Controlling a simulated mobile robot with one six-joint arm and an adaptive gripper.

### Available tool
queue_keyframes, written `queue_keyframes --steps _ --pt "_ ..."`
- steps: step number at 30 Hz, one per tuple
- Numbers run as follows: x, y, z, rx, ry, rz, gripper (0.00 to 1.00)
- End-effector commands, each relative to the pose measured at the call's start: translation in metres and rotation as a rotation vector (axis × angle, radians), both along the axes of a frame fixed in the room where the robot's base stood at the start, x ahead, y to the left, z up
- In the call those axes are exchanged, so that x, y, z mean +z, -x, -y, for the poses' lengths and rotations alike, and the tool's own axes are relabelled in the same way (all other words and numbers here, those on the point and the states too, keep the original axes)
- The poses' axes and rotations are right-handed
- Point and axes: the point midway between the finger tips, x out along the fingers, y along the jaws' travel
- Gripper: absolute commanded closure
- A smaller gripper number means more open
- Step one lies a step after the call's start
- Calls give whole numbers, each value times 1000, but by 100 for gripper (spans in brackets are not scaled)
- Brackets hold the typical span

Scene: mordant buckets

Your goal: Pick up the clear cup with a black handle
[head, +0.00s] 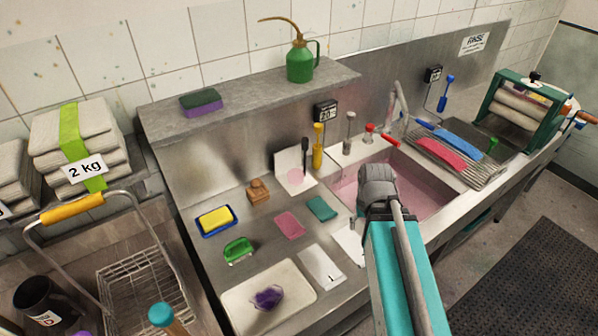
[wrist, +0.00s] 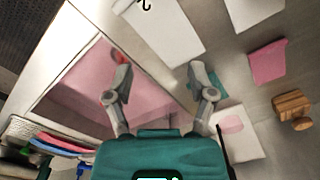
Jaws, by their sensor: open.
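A thin black handle (head: 304,150) stands up at a white square card (head: 284,184) on the steel counter, left of the sink. A pale pink round shape on the card may be the clear cup; its walls are hard to make out. In the wrist view the white card (wrist: 250,142) and the black handle (wrist: 222,148) show at the lower right, beyond the right finger. My gripper (head: 378,178) is open and empty, above the sink's near left edge, right of the card. Its two spread fingers (wrist: 160,92) show in the wrist view.
A yellow-handled tool (head: 318,148) stands close right of the black handle. A wooden block (head: 258,191), pink cloth (head: 290,225) and teal cloth (head: 321,208) lie nearby. The sink (head: 425,180) holds pink liquid. A raised shelf (head: 240,97) runs behind.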

Motion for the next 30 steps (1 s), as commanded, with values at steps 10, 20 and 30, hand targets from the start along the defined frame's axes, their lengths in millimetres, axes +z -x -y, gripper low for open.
queue_keyframes --steps 10,20,30 --pt "14 -65 -26 121 -32 99 23" --pt "45 -187 -93 371 -85 325 23" --pt "51 -210 -111 432 -93 387 23"
